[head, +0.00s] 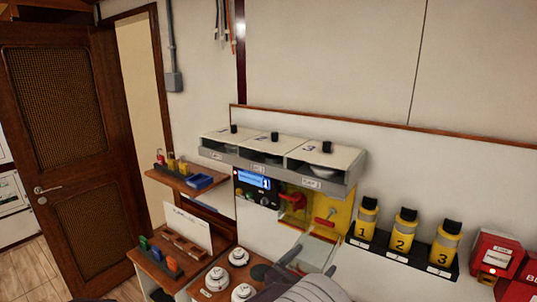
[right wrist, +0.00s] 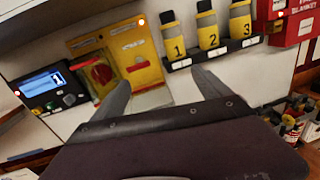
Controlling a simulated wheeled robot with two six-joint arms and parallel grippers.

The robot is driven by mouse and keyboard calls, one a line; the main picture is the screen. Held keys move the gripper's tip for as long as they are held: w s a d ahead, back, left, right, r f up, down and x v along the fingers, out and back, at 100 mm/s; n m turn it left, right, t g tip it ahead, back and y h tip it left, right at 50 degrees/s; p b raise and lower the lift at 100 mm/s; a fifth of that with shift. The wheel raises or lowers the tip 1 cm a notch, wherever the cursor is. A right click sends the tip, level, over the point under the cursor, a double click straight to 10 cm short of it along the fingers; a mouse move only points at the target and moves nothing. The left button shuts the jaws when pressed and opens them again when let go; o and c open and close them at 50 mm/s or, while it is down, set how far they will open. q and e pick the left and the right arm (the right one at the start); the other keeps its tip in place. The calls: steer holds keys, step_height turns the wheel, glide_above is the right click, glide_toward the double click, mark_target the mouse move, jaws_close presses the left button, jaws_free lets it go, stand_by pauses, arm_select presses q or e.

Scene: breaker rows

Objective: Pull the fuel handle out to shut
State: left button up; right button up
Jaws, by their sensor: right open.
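A yellow panel (head: 340,210) is on the wall below the three-bay shelf, with two red controls on it. One red control (head: 293,200) sits in the left part, behind what looks like a clear cover. A small red handle (head: 325,222) sits to its right; it also shows in the right wrist view (right wrist: 137,67). The labels are too small to read, so I cannot tell which is the fuel handle. My right gripper (head: 308,262) is open and empty, below and in front of the panel. In the right wrist view its fingers (right wrist: 160,80) point up toward the panel. My left gripper is not in view.
A controller with a blue screen (head: 254,180) is left of the panel. Yellow numbered bottles (head: 403,231) stand in a black rack to the right, then red boxes (head: 494,254). A ledge with white round parts (head: 217,279) is at lower left.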

steer(key=s+d+f+m+g+h+b, duration=0.1)
steer(key=s+d+m+g, duration=0.15)
steer(key=d, duration=0.45)
steer(key=s+d+m+g+h+b, duration=0.2)
steer(key=d+m+g, duration=0.1)
steer(key=d, duration=0.3)
steer(key=s+d+f+m+g+y+b, duration=0.35)
steer(key=s+d+f+m+g, duration=0.5)
steer(key=s, duration=0.45)
steer(key=s+a+f+m+g+y+b, duration=0.1)
steer(key=s+a+f+m+y, duration=0.25)
steer(key=f, duration=0.25)
steer(key=s+a+f+m+y+b, duration=0.1)
steer(key=s+a+f+m+y, duration=0.2)
steer(key=s+f+y, duration=0.15)
steer(key=w+a+f+m+t+y, duration=0.2)
steer(key=w+a+m+y, duration=0.1)
steer(key=a+m, duration=0.3)
steer(key=shift+a+f+m+t+y+p, duration=0.35)
steer(key=shift+a+f+t+p, duration=0.1)
steer(key=shift+a, duration=0.7)
